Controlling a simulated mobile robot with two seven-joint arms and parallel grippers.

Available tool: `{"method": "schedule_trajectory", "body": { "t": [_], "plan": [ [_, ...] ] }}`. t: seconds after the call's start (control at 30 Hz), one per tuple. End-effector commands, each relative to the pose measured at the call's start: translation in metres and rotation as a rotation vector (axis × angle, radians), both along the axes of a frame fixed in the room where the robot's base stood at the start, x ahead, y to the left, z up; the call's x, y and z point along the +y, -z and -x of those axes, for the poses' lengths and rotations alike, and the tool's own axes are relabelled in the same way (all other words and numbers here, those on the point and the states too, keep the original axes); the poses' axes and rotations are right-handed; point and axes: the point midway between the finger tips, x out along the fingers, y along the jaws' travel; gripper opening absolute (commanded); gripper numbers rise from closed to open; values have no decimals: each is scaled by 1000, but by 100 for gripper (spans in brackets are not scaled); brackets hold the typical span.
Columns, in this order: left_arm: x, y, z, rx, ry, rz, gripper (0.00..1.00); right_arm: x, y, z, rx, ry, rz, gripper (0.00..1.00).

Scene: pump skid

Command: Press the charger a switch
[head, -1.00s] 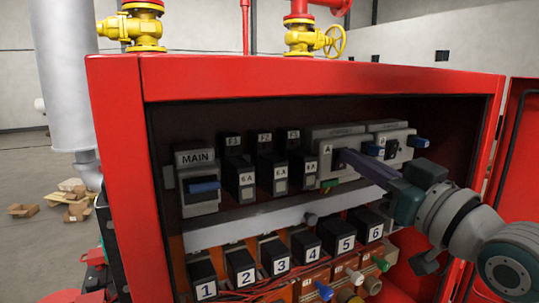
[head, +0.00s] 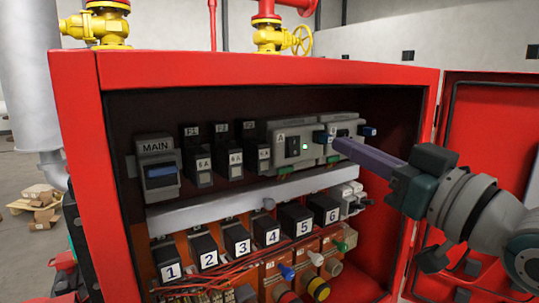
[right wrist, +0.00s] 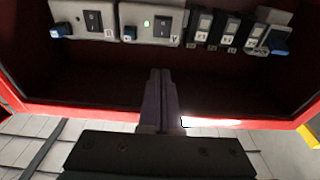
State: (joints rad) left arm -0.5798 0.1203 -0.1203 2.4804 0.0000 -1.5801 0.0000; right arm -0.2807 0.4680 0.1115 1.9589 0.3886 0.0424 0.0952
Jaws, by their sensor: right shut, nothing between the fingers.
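The charger A module (head: 284,153) is a light grey box labelled A in the upper row of the red cabinet. Its black rocker switch (head: 293,146) has a lit green lamp (head: 305,149) to its right. In the right wrist view, upside down, the switch (right wrist: 162,26) and lamp (right wrist: 147,22) show near the top. My right gripper (head: 340,146) is shut and empty, its fingertips in front of the neighbouring charger module in the head view. In the right wrist view its fingertips (right wrist: 160,74) are apart from the switch. My left gripper is not in view.
A second charger module (right wrist: 75,18) sits beside charger A. The MAIN breaker (head: 160,172) and several black fuse holders (head: 235,160) are to its left. Numbered black blocks (head: 266,232) and red wires lie below. The open red door (head: 490,120) stands at the right.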

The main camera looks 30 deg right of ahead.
Motion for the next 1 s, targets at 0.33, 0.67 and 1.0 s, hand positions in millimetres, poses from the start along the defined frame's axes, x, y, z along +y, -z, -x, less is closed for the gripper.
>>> {"method": "schedule_trajectory", "body": {
  "t": [0.33, 0.67, 1.0],
  "plan": [
    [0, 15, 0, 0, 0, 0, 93, -3, -5, 42, 1, 0, 0, 0],
    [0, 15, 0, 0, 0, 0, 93, -4, -7, 45, 0, 1, 0, 0],
    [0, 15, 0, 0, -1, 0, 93, -2, -2, 44, 22, 1, 1, 0]
  ]
}}
